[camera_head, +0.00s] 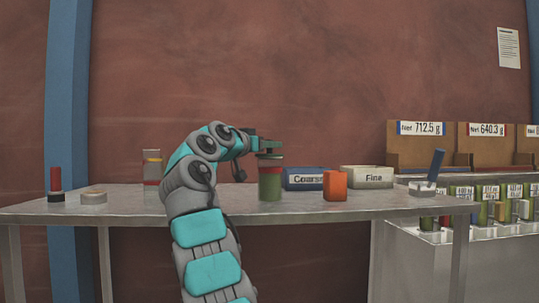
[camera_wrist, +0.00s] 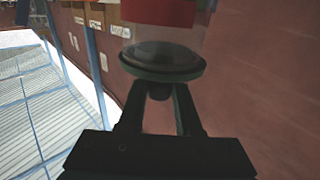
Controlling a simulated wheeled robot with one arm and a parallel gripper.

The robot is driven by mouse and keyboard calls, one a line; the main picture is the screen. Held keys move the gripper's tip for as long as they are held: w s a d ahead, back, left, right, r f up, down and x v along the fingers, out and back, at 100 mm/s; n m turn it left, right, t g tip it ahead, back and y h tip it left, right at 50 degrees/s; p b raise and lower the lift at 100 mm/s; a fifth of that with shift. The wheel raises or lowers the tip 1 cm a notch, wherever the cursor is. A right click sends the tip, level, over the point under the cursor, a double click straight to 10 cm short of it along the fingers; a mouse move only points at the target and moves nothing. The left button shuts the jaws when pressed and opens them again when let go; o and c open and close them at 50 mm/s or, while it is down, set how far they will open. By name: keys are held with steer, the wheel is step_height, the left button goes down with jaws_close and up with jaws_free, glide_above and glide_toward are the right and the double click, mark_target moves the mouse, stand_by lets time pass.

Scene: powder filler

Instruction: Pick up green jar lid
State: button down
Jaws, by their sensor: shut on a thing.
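The green jar (camera_head: 270,184) stands upright on the table, with a red band near its top. Its dark green lid (camera_head: 270,156) is at the jar's mouth. My gripper (camera_head: 265,146) is above the jar, reaching in from the left. In the wrist view the lid (camera_wrist: 163,60) is a dark round disc with a small knob, and my gripper (camera_wrist: 162,92) is shut on the knob. The jar's red band (camera_wrist: 160,11) shows beyond clear glass. I cannot tell whether the lid still touches the rim.
A blue bin marked Coarse (camera_head: 303,180), an orange block (camera_head: 335,186) and a white bin marked Fine (camera_head: 367,178) stand right of the jar. A red-handled item (camera_head: 55,183) and a low round tin (camera_head: 93,197) are far left.

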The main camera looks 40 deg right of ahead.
step_height(320, 180, up, 4)
steer(key=p, duration=0.3)
steer(key=shift+p, duration=0.4)
steer(key=s+a+r+b, duration=0.1)
steer(key=s+a+b, duration=0.7)
steer(key=s+a, duration=0.2)
steer(key=s, duration=0.2)
steer(key=shift+s, duration=0.35)
